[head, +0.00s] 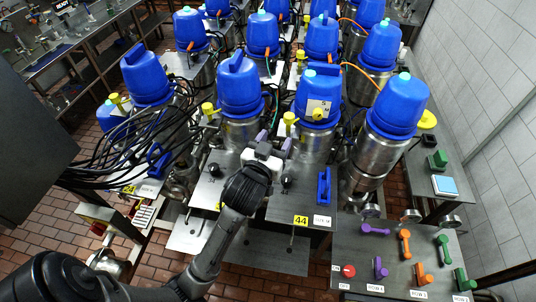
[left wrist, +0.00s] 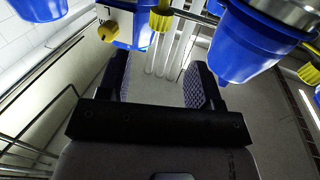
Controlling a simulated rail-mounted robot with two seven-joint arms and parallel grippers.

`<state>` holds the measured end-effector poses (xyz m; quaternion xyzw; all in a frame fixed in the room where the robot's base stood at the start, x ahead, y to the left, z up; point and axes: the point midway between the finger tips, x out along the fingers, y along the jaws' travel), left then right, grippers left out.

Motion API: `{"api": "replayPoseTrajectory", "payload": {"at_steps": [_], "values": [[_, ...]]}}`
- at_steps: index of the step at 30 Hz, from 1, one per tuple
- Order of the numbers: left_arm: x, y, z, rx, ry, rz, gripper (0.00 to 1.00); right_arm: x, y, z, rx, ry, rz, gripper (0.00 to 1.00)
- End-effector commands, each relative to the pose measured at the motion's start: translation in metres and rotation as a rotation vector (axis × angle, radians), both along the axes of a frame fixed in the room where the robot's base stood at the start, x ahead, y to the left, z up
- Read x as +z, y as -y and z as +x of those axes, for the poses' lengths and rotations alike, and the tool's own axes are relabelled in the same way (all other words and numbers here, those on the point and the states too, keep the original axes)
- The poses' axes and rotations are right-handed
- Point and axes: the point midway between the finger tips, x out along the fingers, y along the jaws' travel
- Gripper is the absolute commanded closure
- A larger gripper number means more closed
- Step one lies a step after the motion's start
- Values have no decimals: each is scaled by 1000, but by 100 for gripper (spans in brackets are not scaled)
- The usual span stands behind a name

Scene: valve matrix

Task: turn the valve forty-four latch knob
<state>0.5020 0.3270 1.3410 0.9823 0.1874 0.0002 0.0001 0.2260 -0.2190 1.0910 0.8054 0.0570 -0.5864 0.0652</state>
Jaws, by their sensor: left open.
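The yellow 44 label (head: 300,220) is on the front edge of a metal panel in the head view. That panel carries a small black knob (head: 286,183) and a blue handle (head: 323,187). Behind it stands a blue-topped valve (head: 316,88) with a white plate and a yellow knob (head: 318,114). I cannot tell which knob is the latch knob. My left gripper (head: 274,142) is open and empty, in front of the blue tops and beyond the black knob. In the left wrist view, its fingers (left wrist: 160,78) stand apart with no object between them. My right gripper is not seen.
Neighbouring blue-topped valves (head: 240,85) (head: 397,107) stand close on both sides. Black cables (head: 135,145) bunch at the left. A panel with coloured handles (head: 405,245) is at the lower right. Brick floor (head: 50,225) shows at the left.

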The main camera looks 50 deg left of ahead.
Motion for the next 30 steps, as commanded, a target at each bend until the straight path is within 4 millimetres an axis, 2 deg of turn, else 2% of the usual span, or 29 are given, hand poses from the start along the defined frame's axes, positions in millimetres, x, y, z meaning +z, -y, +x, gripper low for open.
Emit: {"api": "replayPoseTrajectory", "payload": {"at_steps": [3,10,30], "values": [[-2,7,-18,0,-1,-3,41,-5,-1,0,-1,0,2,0],[-1,14,-35,0,-1,0,41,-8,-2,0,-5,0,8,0],[0,16,-39,0,0,0,41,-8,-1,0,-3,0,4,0]]}}
